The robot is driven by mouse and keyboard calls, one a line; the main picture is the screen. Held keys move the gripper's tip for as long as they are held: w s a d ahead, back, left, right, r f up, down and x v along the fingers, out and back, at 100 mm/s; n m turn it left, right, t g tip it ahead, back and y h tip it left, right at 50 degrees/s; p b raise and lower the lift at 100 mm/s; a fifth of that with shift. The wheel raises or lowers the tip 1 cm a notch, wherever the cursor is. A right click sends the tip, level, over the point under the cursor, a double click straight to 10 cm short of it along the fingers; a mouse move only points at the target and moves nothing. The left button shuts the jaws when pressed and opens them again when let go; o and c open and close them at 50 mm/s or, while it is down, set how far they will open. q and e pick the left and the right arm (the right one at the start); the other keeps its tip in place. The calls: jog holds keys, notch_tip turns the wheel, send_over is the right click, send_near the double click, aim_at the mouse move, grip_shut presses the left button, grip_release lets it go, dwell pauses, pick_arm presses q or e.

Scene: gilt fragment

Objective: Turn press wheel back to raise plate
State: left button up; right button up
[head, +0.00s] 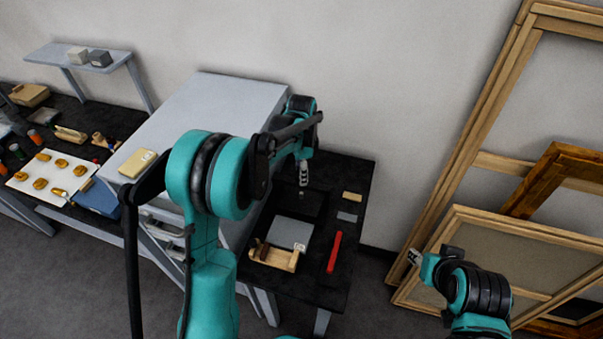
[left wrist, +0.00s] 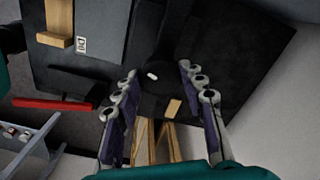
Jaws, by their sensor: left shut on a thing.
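The press stands on the black table at centre right in the head view; its dark parts blend into the tabletop. A dark round part, likely the press wheel (left wrist: 153,96), lies between my left gripper's fingers in the left wrist view, with a small white spot on it. My left gripper (head: 303,181) is shut on this part, the fingers to either side of it (left wrist: 157,74). A flat grey plate (head: 289,232) lies in front of the gripper; it also shows in the left wrist view (left wrist: 92,68). My right gripper (head: 414,257) is at lower right, away from the press; its jaws are unclear.
A wooden piece (head: 272,257) and a red bar (head: 334,252) lie near the table's front. A large grey cabinet (head: 225,100) stands left of the press. Wooden frames (head: 480,240) lean at right, near my right arm. A side bench holds a white tray (head: 38,187).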

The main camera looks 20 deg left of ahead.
pick_arm(q)
jog(key=n, duration=0.4)
jog(key=shift+n+b, duration=0.3)
jog(key=shift+b, duration=0.05)
jog(key=n, duration=0.4)
jog(key=shift+n+b, duration=0.3)
jog(key=n, duration=0.4)
jog(key=shift+n, duration=0.3)
jog(key=n, duration=0.4)
jog(key=shift+b, duration=0.35)
jog(key=n, duration=0.9)
jog(key=shift+n, duration=0.3)
jog(key=n, duration=0.4)
jog(key=shift+n, duration=2)
